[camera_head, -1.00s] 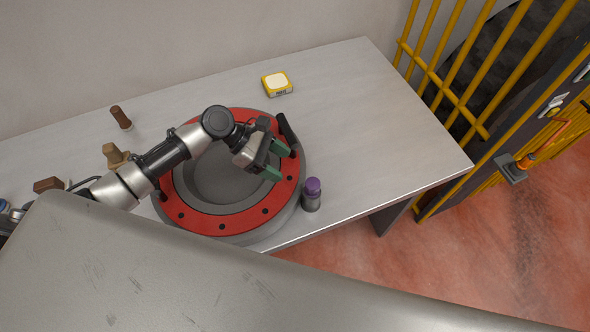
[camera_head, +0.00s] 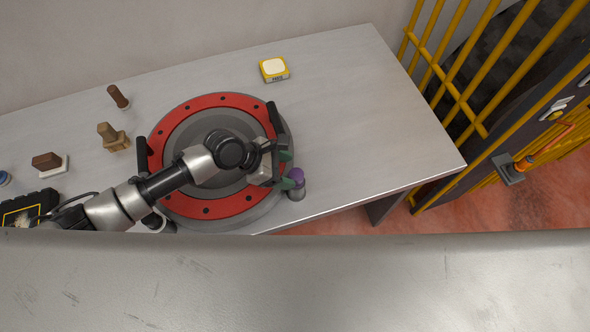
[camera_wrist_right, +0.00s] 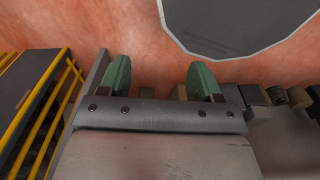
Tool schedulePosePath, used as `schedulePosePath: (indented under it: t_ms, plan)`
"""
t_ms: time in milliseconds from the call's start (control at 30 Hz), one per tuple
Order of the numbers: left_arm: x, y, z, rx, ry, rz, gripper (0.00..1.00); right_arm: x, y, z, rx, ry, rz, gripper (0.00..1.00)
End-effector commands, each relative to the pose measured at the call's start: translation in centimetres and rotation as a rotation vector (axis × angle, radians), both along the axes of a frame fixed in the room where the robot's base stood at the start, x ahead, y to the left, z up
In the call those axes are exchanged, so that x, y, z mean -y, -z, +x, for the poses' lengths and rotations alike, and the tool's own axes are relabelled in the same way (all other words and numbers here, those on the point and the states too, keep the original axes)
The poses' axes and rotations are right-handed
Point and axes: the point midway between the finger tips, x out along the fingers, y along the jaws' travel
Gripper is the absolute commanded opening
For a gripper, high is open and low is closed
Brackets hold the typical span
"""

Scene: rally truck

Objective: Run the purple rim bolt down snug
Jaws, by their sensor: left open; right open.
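The bolt's seat is partly hidden. My right gripper (camera_wrist_right: 160,78) is open and empty in the right wrist view, over the reddish floor.
On the bench (camera_head: 360,110) are a yellow box (camera_head: 274,69), a brown-handled tool (camera_head: 118,97), a wooden stamp-like piece (camera_head: 113,137) and a brown block (camera_head: 47,162). A yellow barred gate (camera_head: 455,85) stands at right. The bench's right side is clear.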

Motion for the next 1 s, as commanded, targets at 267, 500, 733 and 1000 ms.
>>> schedulePosePath:
  t_ms: [267, 500, 733, 1000]
  plan:
    - [2.4, 2.4, 0.2, 0.000, 0.000, 0.000, 0.64, 1.1, -0.4, 0.8, 0.010, -0.003, -0.013, 0.64]
    - [2.7, 2.7, 0.3, 0.002, 0.001, 0.001, 0.64, 1.2, -0.4, 0.9, 0.013, -0.001, -0.016, 0.64]
    - [2.7, 2.7, 0.3, 0.001, 0.000, 0.001, 0.46, 1.2, -0.4, 0.9, 0.014, -0.001, -0.016, 0.64]
    - [2.7, 2.7, 0.3, 0.001, 0.001, 0.001, 0.15, 1.2, -0.4, 0.9, 0.013, 0.000, -0.015, 0.64]
